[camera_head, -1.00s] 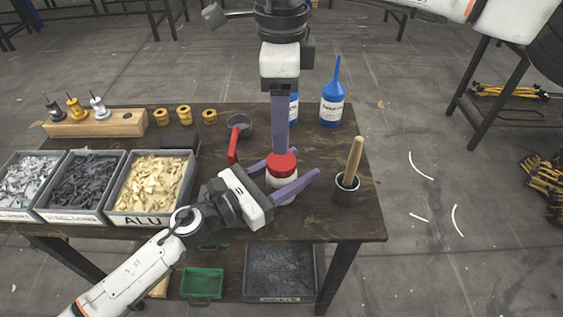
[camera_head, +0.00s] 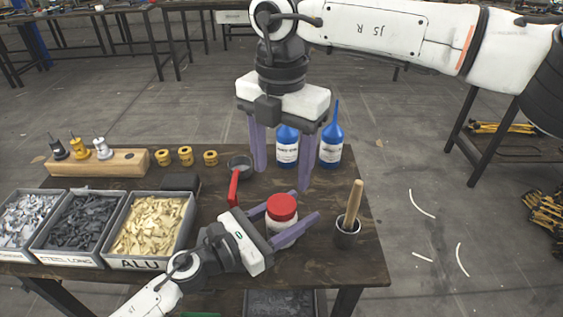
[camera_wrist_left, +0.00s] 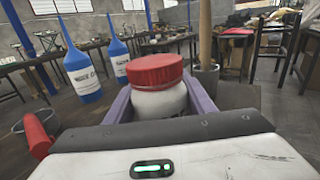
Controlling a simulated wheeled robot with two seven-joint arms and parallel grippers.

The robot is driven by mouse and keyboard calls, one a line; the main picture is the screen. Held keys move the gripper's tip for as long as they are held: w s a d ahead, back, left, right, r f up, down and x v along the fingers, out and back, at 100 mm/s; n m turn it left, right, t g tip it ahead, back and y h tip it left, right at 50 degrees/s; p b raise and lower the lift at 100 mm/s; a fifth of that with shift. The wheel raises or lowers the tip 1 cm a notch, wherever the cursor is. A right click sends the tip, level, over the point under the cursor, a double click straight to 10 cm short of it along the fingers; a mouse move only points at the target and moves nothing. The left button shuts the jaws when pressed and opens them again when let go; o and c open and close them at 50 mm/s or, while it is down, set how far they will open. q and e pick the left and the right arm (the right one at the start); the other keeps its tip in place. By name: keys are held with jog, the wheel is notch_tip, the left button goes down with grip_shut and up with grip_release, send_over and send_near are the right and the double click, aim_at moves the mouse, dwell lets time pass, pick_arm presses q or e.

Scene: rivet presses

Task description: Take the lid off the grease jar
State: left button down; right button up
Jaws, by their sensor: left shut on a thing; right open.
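The grease jar (camera_head: 277,231) is white and stands upright on the table with its red lid (camera_head: 282,207) on top. My left gripper (camera_head: 292,216) is shut around the jar's white body, one finger on each side, below the lid. In the left wrist view the jar (camera_wrist_left: 160,103) sits between the two purple fingers and the red lid (camera_wrist_left: 155,70) rests on it. My right gripper (camera_head: 281,172) is open and empty. Its fingers point down, above and behind the jar in the head view, apart from the lid.
Two blue bottles (camera_head: 331,140) stand behind the jar. A cup with a wooden-handled tool (camera_head: 347,232) is to the right. A red-handled cup (camera_head: 238,168) is to the left. Bins of rivets (camera_head: 150,227) and a wooden block (camera_head: 97,163) fill the table's left side.

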aim_at(282, 203)
jog(key=m, duration=0.6)
jog(key=shift+m, duration=0.4)
jog(key=m, duration=0.4)
jog(key=shift+m, duration=0.4)
jog(key=shift+f, duration=4)
